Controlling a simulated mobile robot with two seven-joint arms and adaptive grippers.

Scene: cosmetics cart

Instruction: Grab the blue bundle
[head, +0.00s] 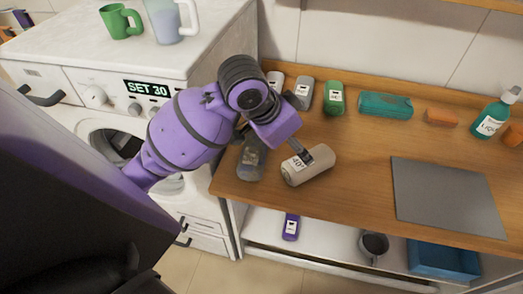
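A blue-violet labelled item (290,227) stands on the white lower shelf under the wooden counter; it is the closest match to a blue bundle. A teal bundle (385,105) lies at the back of the counter. My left gripper (297,150) reaches over the counter's left part, pointing down at a beige bundle (309,166) with a white label. One dark finger shows against the beige bundle; the rest is hidden by the purple wrist, so its opening and any grip are unclear. My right gripper is out of view.
Two grey bundles (304,93) and a green one (334,98) stand at the back. A dark grey one (251,159) is beside my wrist. A grey mat (447,195) lies right. Below are a dark pot (374,245) and blue bin (443,260). A washer (110,60) stands left.

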